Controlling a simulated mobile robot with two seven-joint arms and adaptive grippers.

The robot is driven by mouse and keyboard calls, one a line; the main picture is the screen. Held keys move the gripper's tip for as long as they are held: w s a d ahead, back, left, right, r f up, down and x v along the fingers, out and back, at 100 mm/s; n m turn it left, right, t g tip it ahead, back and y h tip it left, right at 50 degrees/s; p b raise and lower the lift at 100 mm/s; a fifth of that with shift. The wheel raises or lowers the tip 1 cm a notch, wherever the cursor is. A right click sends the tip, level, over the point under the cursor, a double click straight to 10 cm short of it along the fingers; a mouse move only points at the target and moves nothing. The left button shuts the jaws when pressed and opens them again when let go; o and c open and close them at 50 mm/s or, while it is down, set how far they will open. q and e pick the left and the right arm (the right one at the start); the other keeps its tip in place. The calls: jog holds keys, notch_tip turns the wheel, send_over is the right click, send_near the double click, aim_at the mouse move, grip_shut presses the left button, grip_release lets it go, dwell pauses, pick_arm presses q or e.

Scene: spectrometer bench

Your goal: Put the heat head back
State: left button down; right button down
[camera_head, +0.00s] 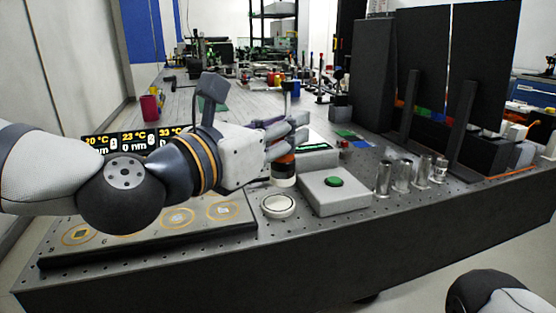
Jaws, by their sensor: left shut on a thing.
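My left gripper (295,139) reaches in from the left over the bench and is shut on the heat head (284,173). The head is a small upright cylinder with an orange-brown band, a dark band and a pale lower end. Its upper part is hidden by the fingers. In the picture its lower end is just above a round white holder with a raised rim (278,206); I cannot tell the exact gap. My right gripper is out of view; only a dark rounded part of my right arm shows at bottom right.
A grey box with a green button (334,182) stands right of the white holder. Several metal cylinders (402,175) stand farther right. A low plate with ringed sample spots (178,217) lies at left, with a temperature display (133,140) behind it. Tall black panels rise at right.

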pick_arm(q)
jog(key=f, duration=0.1)
jog(key=w+f, duration=0.1)
jog(key=f, duration=0.2)
jog(key=shift+w+a+b, duration=0.15)
jog(key=shift+a+b, duration=0.2)
jog(key=shift+f, duration=0.2)
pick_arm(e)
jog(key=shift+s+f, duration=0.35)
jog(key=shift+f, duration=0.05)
pick_arm(q)
jog(key=shift+f, duration=0.25)
jog(key=c, duration=1.3)
grip_release()
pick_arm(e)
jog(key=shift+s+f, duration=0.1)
